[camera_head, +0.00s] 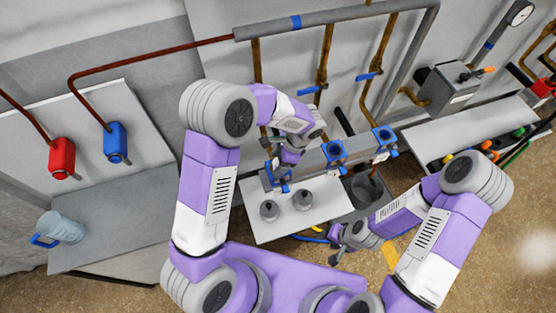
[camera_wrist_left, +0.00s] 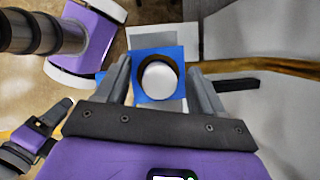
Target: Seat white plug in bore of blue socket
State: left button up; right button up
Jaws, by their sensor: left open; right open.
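In the left wrist view a blue square socket (camera_wrist_left: 141,97) lies between the two spread fingers of my left gripper (camera_wrist_left: 160,75). A round white face (camera_wrist_left: 159,82) fills most of its dark-rimmed bore; I cannot tell whether this is the white plug or a pale surface beyond. In the head view my left gripper (camera_head: 286,150) is open above the leftmost blue socket (camera_head: 272,177), partly hiding it. My right gripper (camera_head: 338,242) is open and empty, low and to the right of the white table. No separate white plug is clearly visible.
Two grey flanged pieces (camera_head: 269,211) stand on the white table (camera_head: 258,232). Other blue fittings (camera_head: 335,151) sit along the grey bar to the right. A dark bin (camera_head: 368,190) is beside the table. Copper pipes run up the wall behind. A jug (camera_head: 67,226) stands at far left.

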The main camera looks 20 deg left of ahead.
pick_arm(q)
jog(key=v, duration=0.7)
jog(key=shift+r+p, duration=0.25)
jog(key=shift+p, duration=0.05)
pick_arm(e)
jog(key=shift+r, duration=0.35)
pick_arm(q)
jog(key=shift+d, duration=0.15)
